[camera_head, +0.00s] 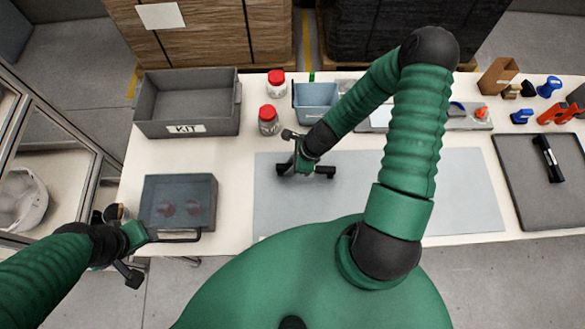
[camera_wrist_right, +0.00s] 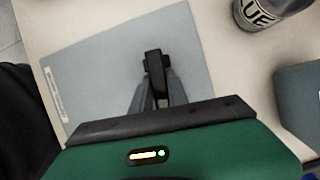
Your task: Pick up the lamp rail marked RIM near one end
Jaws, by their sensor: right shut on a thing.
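My right gripper (camera_head: 306,170) is low over the grey mat (camera_head: 430,185), left of the mat's middle. In the right wrist view, its grey fingers (camera_wrist_right: 158,98) are close together around a small dark piece (camera_wrist_right: 155,65). Most of that piece is hidden, and I see no RIM mark on it. A black bar with a white label (camera_head: 548,158) lies on the dark tray (camera_head: 520,205) at the right; its label is too small to read. My left gripper (camera_head: 160,258) is open and empty by the table's front left edge.
A grey KIT bin (camera_head: 188,104) stands at the back left, with red-lidded jars (camera_head: 268,121) and a blue bin (camera_head: 316,103) beside it. A dark-lidded box (camera_head: 178,202) is at the front left. Orange and blue parts (camera_head: 558,114) sit back right. The mat's right side is clear.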

